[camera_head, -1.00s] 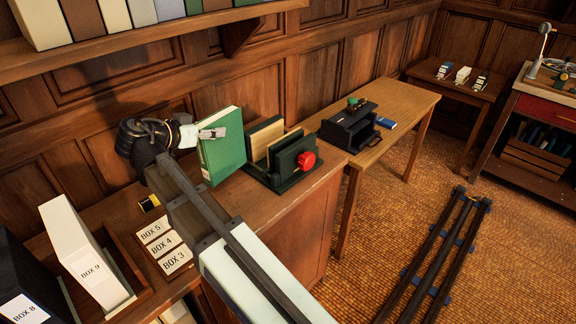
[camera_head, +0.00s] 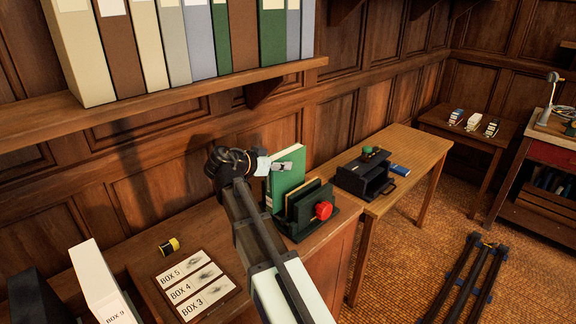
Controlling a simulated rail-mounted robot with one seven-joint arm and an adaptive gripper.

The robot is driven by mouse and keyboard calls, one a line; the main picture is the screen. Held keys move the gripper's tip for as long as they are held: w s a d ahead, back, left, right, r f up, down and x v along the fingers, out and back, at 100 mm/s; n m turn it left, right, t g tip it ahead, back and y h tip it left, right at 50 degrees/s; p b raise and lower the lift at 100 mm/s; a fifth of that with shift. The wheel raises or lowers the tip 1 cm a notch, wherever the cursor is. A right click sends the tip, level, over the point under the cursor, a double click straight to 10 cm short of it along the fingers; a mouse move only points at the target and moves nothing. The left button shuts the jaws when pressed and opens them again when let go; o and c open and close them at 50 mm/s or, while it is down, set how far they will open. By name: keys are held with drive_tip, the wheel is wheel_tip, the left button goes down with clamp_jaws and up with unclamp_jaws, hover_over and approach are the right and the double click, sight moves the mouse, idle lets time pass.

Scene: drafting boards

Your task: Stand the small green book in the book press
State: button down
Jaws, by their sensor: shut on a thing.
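My gripper (camera_head: 282,166) is shut on the upper edge of the green book (camera_head: 287,181). The book is upright, cover facing the camera. The book press (camera_head: 312,223) stands on the wooden counter, with dark green end plates, tan boards between them and a red knob (camera_head: 323,210) on its front. The book is at the press's left rear side, overlapping it in the picture. The boards and front plate hide the book's lower right part. I cannot tell whether its bottom edge rests on the press or hangs above it.
A shelf of tall volumes (camera_head: 175,45) runs above the counter (camera_head: 215,225). Label cards (camera_head: 190,287), a black and yellow roll (camera_head: 169,246) and a white box (camera_head: 100,285) lie to the left. A side table (camera_head: 405,160) with a black case (camera_head: 362,180) is to the right.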

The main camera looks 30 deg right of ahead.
sight(288, 158)
drive_tip(key=d, duration=0.1)
drive_tip(key=w+d, duration=0.1)
drive_tip(key=d, duration=0.1)
drive_tip(key=shift+w+d+p, duration=0.1)
drive_tip(key=shift+d+p, duration=0.1)
drive_tip(key=shift+p, duration=0.15)
wheel_tip(288, 158, down, 3)
drive_tip(key=shift+f+p, duration=0.2)
drive_tip(key=shift+p, duration=0.5)
drive_tip(key=shift+f, duration=0.2)
